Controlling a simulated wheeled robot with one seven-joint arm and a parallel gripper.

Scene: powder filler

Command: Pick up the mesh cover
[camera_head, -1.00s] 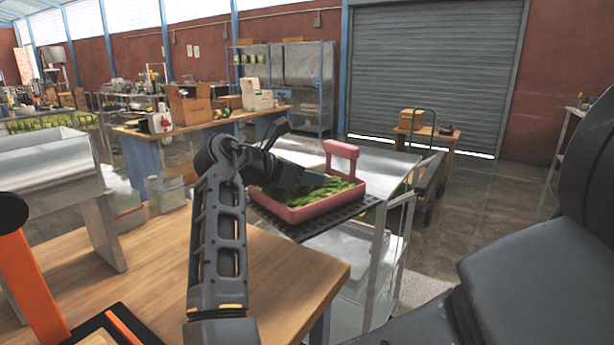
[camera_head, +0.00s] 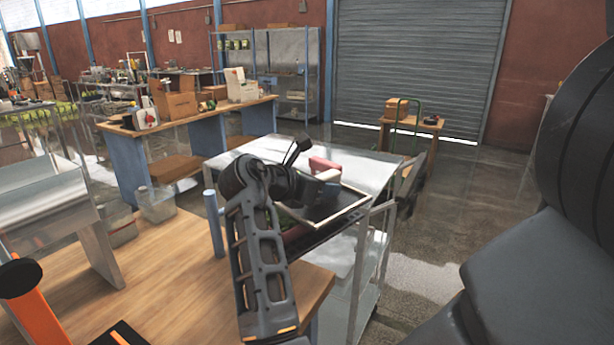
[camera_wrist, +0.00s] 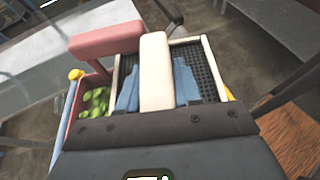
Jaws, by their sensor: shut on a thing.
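The mesh cover (camera_wrist: 203,62) is a black mesh in a cream frame with a cream bar-like handle (camera_wrist: 157,55). In the wrist view my gripper (camera_wrist: 157,88) has its blue fingers on both sides of this handle and is shut on it. In the head view the cover (camera_head: 347,214) shows as a dark panel with a pale edge, over the pink tray. The tray (camera_wrist: 70,112) has a pink grip block (camera_wrist: 106,40) and green leafy contents (camera_wrist: 95,101). I cannot tell whether cover and tray touch.
The tray is at a metal cart (camera_head: 375,172) beside a wooden table (camera_head: 170,270). A metal hopper (camera_head: 45,210) stands at the left. A workbench with boxes (camera_head: 185,125) is behind. Open floor (camera_head: 430,275) lies to the right.

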